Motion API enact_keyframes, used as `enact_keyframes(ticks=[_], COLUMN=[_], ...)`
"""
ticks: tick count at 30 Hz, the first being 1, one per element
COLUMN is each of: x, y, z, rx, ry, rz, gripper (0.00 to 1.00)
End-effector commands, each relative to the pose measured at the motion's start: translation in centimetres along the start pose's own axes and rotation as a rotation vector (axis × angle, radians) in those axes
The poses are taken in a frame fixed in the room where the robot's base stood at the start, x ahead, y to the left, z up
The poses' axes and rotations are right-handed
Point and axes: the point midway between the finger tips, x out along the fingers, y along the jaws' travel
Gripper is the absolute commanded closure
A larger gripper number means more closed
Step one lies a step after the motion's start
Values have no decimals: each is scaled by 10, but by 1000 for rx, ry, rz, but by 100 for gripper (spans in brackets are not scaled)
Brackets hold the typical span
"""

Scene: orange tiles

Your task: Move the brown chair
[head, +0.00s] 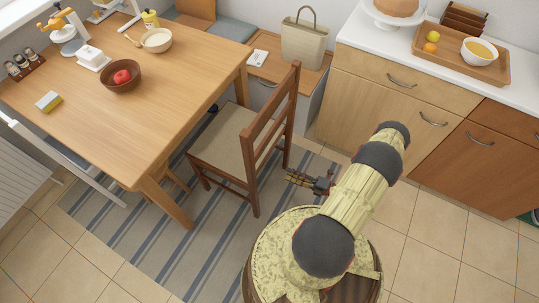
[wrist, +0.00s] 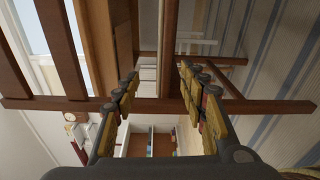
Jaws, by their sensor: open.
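The brown chair (head: 237,147) stands upright on the striped rug, beside the right side of the wooden table in the head view. It has a beige seat and a slatted back facing my arm. My gripper (head: 297,181) is low, to the right of the chair's back. In the wrist view my gripper (wrist: 155,88) is open, and the chair's brown frame (wrist: 62,50) crosses behind and between the fingers. A brown bar lies beyond the fingertips. I cannot tell whether the fingers touch the chair.
The table (head: 150,110) holds a bowl with a red fruit (head: 122,77), a sponge and other items. A counter (head: 420,85) with a tray stands at the right. A bench with a bag (head: 304,40) is behind the chair. Tiled floor is clear at lower right.

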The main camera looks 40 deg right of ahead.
Motion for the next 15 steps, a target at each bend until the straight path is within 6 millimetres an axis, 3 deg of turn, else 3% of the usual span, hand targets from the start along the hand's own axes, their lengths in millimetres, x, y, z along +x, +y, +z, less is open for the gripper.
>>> enact_keyframes(ticks=[3, 8, 15], x=[-4, 6, 52], y=[-12, -14, -11], z=[-2, -1, -1], rx=[63, 84, 82], ry=[-56, -69, -62], rz=[13, 17, 17], gripper=[58, 58, 58])
